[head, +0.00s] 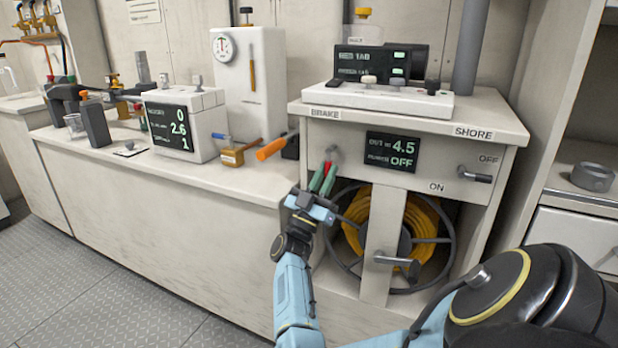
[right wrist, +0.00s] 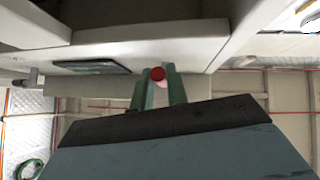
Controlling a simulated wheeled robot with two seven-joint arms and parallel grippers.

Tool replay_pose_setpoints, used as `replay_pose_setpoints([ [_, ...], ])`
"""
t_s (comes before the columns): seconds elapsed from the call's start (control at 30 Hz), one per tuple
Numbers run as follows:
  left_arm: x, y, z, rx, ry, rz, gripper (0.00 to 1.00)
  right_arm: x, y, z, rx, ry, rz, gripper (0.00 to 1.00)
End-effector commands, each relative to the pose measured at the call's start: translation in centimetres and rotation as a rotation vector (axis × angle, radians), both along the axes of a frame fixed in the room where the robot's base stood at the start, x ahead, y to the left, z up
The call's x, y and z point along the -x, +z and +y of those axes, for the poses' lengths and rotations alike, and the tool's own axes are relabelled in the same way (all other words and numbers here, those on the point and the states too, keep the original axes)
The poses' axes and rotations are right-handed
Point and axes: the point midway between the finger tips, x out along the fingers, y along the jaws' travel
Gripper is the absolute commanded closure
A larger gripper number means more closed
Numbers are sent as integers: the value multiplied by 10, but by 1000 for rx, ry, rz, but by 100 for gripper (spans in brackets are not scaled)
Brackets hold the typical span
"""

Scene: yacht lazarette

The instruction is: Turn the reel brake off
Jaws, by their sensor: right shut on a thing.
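The reel cabinet (head: 430,146) has a BRAKE label at its upper left. Below that label is the brake lever (head: 327,167), with a grey mount on the front panel and a red grip. My right gripper (head: 323,178) is shut on the lever, its green fingers on either side of the red grip. In the right wrist view the round red end of the lever (right wrist: 158,73) shows between the fingertips. The cabinet display (head: 390,152) reads 4.5 above a line ending in OFF; that line's first word is unclear. My left gripper is not in view.
A yellow hose reel (head: 420,230) sits below, with a crank (head: 398,262) in front. A SHORE lever (head: 475,175) is at right, between OFF and ON labels. An orange-handled tool (head: 277,146) juts over the counter edge near my gripper. The floor (head: 90,280) at left is clear.

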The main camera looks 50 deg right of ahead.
Motion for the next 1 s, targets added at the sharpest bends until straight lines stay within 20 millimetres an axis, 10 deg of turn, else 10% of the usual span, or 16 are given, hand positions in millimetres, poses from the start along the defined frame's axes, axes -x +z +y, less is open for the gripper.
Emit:
replay_pose_setpoints([
  [0.47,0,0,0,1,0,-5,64,3,0,-2,-4,-6,-16,100],
  [0.5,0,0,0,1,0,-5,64,3,0,-2,-4,-6,-16,81],
  [0.63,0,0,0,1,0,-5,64,3,0,-2,-4,-6,-15,64],
  [1.0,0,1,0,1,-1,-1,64,3,-3,1,-4,-6,-13,63],
])
